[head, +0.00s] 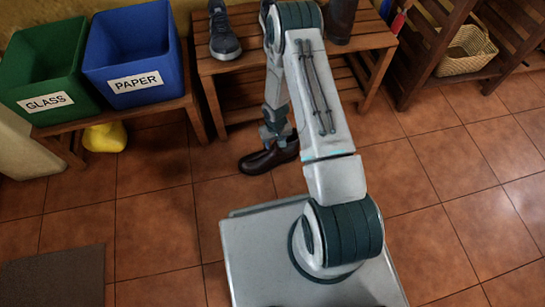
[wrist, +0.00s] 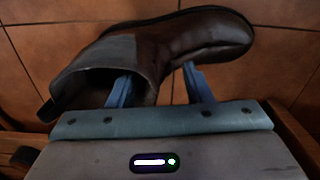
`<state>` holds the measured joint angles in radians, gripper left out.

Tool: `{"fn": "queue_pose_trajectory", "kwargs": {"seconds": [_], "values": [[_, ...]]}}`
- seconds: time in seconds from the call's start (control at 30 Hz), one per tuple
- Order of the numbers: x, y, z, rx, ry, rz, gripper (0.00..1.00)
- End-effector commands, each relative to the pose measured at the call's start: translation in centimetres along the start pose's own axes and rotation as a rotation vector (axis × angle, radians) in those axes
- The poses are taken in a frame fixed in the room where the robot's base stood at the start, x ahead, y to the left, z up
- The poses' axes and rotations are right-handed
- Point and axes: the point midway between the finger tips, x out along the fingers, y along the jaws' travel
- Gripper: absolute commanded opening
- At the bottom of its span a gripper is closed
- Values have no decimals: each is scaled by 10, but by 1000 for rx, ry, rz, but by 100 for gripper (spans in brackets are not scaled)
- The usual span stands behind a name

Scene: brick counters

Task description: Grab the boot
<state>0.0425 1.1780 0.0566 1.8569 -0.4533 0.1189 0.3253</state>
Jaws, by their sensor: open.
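A dark brown leather boot (head: 262,160) is on the floor tiles in front of the slatted bench. My gripper (head: 278,140) is low over it and covers part of it. In the wrist view the boot (wrist: 195,35) spans the upper picture, its open shaft at the left and its toe at the right. My gripper (wrist: 158,70) is open there.
The slatted bench (head: 235,66) bears a dark sneaker (head: 224,38) and another dark brown boot (head: 341,22). A green GLASS bin (head: 45,65) and a blue PAPER bin (head: 135,55) stand at the left. A shelf with a wicker basket (head: 467,52) is at the right. Floor tiles at the right are clear.

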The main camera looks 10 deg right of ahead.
Motion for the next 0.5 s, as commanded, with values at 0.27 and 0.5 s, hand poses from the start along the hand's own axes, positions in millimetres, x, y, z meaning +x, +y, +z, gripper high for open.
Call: {"fn": "queue_pose_trajectory", "kwargs": {"seconds": [0.27, 0.5], "values": [[0, 0, 0, 0, 0, 0, 26], [0, 0, 0, 0, 1, 1, 0]]}}
